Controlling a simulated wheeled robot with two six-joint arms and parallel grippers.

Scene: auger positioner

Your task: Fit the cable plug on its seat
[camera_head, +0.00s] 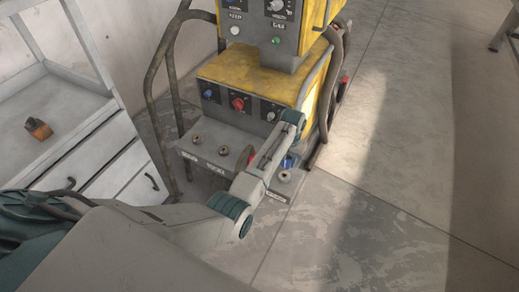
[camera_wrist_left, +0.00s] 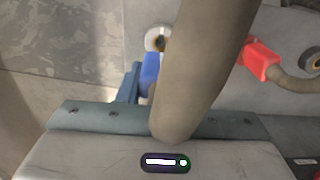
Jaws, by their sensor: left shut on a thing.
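A blue cable plug (camera_head: 289,162) is held by my left gripper (camera_head: 291,155) at the front right of the yellow machine. In the left wrist view the plug (camera_wrist_left: 150,70) is partly hidden behind a thick grey cable. A brass-centred round seat (camera_head: 285,175) on the machine's grey lower ledge is just below the plug in the head view. The same round seat (camera_wrist_left: 158,39) shows just beyond the plug in the left wrist view. A gap between plug and seat is hard to judge. My right gripper is out of view.
A red plug (camera_wrist_left: 262,59) with its cable sits to the right in the wrist view. More brass seats (camera_head: 223,150) line the grey ledge. The yellow machine (camera_head: 245,80) has knobs and tubular side rails. A white drawer cabinet (camera_head: 75,130) stands at left. Floor at right is clear.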

